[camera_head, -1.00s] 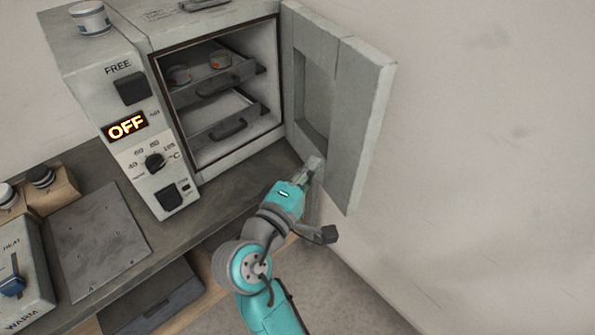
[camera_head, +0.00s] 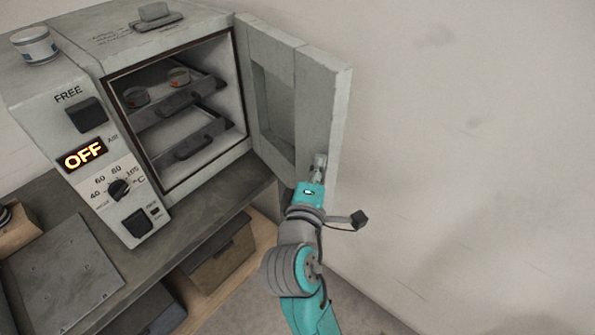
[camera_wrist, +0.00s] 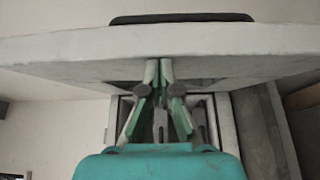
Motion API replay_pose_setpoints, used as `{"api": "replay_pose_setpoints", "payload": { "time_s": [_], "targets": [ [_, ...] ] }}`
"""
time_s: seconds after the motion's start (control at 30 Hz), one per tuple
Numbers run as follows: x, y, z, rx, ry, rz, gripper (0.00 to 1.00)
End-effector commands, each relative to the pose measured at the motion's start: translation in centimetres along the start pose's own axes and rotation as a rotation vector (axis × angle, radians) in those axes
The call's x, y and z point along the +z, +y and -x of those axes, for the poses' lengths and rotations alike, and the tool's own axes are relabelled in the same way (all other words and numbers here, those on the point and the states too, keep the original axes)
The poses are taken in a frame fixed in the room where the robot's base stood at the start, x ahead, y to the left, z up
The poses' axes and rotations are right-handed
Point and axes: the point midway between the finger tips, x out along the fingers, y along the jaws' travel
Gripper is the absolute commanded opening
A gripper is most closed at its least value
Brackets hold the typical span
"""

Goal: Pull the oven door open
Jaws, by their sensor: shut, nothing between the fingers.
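The grey oven (camera_head: 130,45) stands on the counter with its door (camera_head: 318,110) swung wide open to the right. Its inside shows two pull-out shelves with dark handles, and small round containers sit on the upper shelf (camera_head: 168,100). My gripper (camera_head: 320,162) is at the lower part of the door, near its free edge. In the wrist view the shut, empty fingers (camera_wrist: 159,66) reach the door's edge (camera_wrist: 225,48); I cannot tell if they touch it. A dark handle (camera_wrist: 182,18) shows on the door's far side in that view.
The oven's front panel has an OFF display (camera_head: 83,155) and a dial (camera_head: 119,189). A white jar (camera_head: 35,45) stands on top. A grey plate (camera_head: 62,285) lies on the counter at left. Wooden shelving with bins (camera_head: 218,255) is below. The wall is close on the right.

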Motion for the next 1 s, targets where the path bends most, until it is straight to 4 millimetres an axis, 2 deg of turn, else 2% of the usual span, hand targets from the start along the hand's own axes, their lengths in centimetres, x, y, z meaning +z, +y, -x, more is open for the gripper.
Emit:
{"api": "replay_pose_setpoints", "payload": {
  "time_s": [0.03, 0.2, 0.4, 1.0],
  "targets": [
    [0.9, 0.0, -0.8, 0.001, -0.006, -0.001, 0.0],
    [3.0, 0.0, -3.0, 0.0, -0.005, -0.001, 0.0],
    [4.4, 0.0, -4.7, 0.001, -0.003, -0.001, 0.0],
    [4.6, 0.0, -5.1, 0.001, -0.003, 0.0, 0.0]
  ]
}}
